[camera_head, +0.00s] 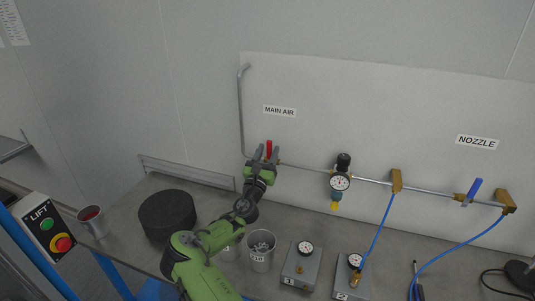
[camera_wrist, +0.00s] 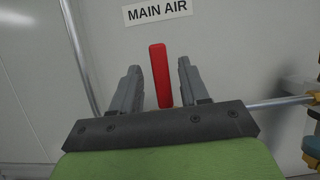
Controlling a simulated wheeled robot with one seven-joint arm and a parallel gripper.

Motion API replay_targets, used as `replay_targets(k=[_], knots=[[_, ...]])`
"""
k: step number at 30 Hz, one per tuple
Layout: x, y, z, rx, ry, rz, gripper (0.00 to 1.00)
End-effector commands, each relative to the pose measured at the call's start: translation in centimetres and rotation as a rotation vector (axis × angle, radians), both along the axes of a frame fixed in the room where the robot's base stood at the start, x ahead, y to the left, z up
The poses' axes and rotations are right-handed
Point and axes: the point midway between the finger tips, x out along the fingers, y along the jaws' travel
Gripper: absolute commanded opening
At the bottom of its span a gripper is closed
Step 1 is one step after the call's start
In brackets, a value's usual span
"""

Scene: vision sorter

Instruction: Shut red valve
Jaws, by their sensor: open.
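The red valve handle (camera_head: 269,148) stands upright on the air pipe under the "MAIN AIR" label (camera_head: 279,111). In the wrist view the red handle (camera_wrist: 160,75) shows between the fingers, with a slight tilt. My gripper (camera_head: 265,152) is open around or just in front of the handle. In the wrist view the gripper (camera_wrist: 157,82) has a finger on each side of the handle, with gaps left and right. I cannot tell how deep the handle sits between the fingers. The valve body is hidden behind my gripper.
The pipe (camera_head: 308,168) runs right along the wall to a gauge regulator (camera_head: 340,183) and a blue valve handle (camera_head: 474,188). The bench holds a black cylinder (camera_head: 167,214), cups such as one with contents (camera_head: 261,260), and gauge boxes (camera_head: 301,268). Blue hoses (camera_head: 378,235) hang right.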

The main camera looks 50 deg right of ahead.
Motion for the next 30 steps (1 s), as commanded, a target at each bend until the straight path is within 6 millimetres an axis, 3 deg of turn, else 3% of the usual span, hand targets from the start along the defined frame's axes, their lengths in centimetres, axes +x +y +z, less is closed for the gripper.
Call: replay_targets(k=[5,21,30], knots=[[-0.3,0.8,-0.5,0.002,0.001,0.000,0.45],[-5.3,12.3,-5.7,0.000,0.004,0.001,0.45],[-5.9,13.4,-6.1,-0.001,-0.001,0.000,0.45]])
